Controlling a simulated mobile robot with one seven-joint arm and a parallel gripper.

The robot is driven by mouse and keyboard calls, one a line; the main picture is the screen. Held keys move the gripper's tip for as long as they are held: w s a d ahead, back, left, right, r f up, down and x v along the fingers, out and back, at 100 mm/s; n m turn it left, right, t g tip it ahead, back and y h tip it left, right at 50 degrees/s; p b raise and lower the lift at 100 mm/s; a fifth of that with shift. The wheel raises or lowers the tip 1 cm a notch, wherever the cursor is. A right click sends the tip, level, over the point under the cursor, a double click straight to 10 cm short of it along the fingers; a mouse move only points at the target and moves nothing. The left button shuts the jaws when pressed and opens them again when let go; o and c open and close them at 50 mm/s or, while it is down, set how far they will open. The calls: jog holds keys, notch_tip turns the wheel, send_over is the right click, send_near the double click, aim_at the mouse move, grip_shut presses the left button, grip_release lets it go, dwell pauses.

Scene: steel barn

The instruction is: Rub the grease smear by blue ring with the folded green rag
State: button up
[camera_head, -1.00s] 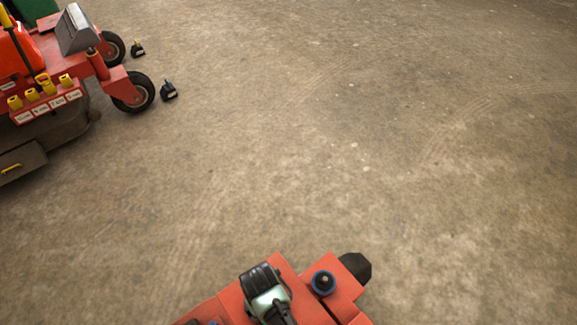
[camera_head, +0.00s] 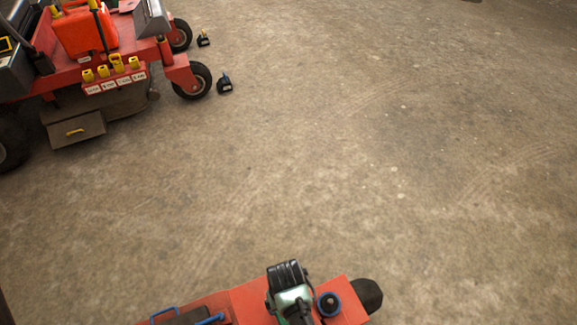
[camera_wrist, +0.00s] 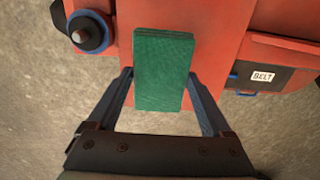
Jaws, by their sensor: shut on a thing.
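The folded green rag (camera_wrist: 164,68) is in my gripper (camera_wrist: 160,76), between its two blue fingers, in the wrist view. It hangs over a red metal surface (camera_wrist: 118,88); whether it touches that surface I cannot tell. The blue ring (camera_wrist: 90,31) surrounds a metal knob at upper left of the wrist view, left of the rag and apart from it. The blue ring also shows at the bottom of the head view (camera_head: 328,304), right of my arm. I see no grease smear; the rag and gripper may hide part of the surface.
A dark recess labelled BELT (camera_wrist: 262,78) with a blue handle is right of the rag. A black wheel (camera_head: 367,295) sits at the red body's right end. A red mower (camera_head: 125,75) stands at upper left. The concrete floor between is largely clear.

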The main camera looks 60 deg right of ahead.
jog(key=shift+r+p, duration=1.25)
jog(key=shift+r, duration=0.35)
notch_tip(320, 180, up, 6)
jog(key=p, duration=0.6)
jog(key=w+a+r+n+b, duration=0.6)
jog(key=w+a+r, duration=0.8)
jog(key=w+a, duration=0.45)
jog(key=s+d+r+p, duration=0.1)
jog(key=s+r+p, duration=0.6)
jog(key=r+p, duration=0.3)
jog(key=shift+s+p, duration=0.25)
jog(key=shift+p, duration=1.1)
